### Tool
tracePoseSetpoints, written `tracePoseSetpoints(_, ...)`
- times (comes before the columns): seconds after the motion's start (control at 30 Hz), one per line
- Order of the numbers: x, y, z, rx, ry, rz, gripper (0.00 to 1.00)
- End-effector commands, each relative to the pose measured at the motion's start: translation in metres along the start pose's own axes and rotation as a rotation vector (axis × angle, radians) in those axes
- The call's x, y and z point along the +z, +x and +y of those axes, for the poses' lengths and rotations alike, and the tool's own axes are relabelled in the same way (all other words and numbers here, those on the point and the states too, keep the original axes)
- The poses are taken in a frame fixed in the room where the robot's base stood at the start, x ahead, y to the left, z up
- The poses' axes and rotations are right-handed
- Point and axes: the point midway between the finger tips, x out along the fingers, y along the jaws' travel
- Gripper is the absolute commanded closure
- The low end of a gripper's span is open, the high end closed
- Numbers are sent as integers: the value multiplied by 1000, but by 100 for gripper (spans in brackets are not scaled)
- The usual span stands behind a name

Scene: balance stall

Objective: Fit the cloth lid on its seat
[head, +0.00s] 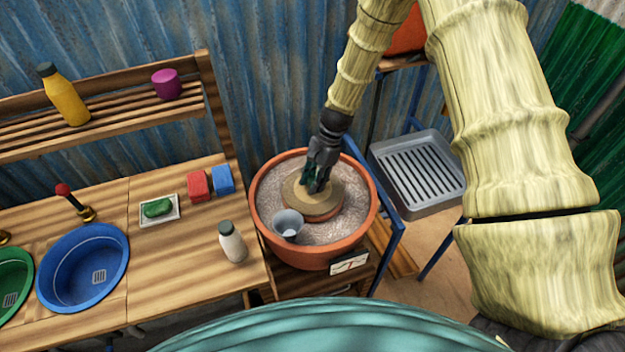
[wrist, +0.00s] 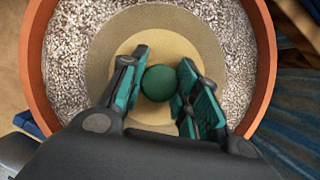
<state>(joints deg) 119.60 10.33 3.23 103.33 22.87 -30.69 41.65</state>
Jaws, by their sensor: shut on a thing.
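The cloth lid (wrist: 108,62) is a round tan woven disc with a paler middle and a dark green knob (wrist: 158,83). In the head view the lid (head: 330,197) lies over a round brown rim inside the terracotta pot (head: 261,222), which is filled with grey-white grains. My gripper (head: 316,184) reaches down from above at the lid's middle. In the wrist view my gripper (wrist: 157,92) has its fingers on both sides of the knob, shut on it. The lid's near edge is hidden by my gripper in the wrist view. I cannot tell whether the lid is fully seated.
A grey cup (head: 288,225) sits in the grains at the pot's front left. A white bottle (head: 232,242) stands on the wooden counter left of the pot. A grey ridged tray (head: 440,200) is to the right, and a blue frame post (head: 388,250) stands beside the pot.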

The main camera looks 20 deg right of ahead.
Motion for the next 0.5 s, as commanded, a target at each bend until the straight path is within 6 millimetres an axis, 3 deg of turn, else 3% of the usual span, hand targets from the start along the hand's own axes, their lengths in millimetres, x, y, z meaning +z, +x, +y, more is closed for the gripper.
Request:
tracePoseSetpoints(0.47, 0, 1, 0, 0, 0, 0, 88)
tracePoseSetpoints(0.5, 0, 1, 0, 0, 0, 0, 61)
